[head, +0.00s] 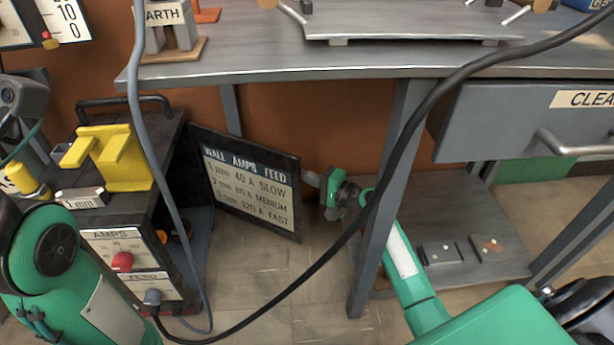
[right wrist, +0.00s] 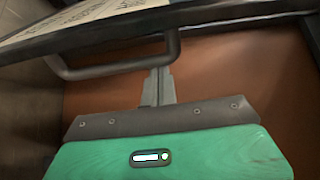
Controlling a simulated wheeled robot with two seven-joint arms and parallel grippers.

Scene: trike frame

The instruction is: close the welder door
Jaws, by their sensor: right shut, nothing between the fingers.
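The welder (head: 130,215) is a dark box at the left with AMPS and FEED panels on its front. Its door (head: 247,183), a dark panel with an amps chart, stands open, swung out to the right of the box. In the right wrist view the door (right wrist: 85,22) crosses the top, with a dark bar handle (right wrist: 110,70) on it. My right gripper (head: 313,179) is at the door's right edge, shut and empty. In the right wrist view its fingertips (right wrist: 157,72) are close by the handle bar; I cannot tell if they touch. My left gripper is not in view.
A yellow bracket (head: 110,157) sits on the welder. A black cable (head: 395,165) and a grey cable (head: 150,150) hang in front. The grey bench (head: 270,66) stands above, its leg (head: 385,220) beside my right arm. The floor (head: 262,262) before the door is clear.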

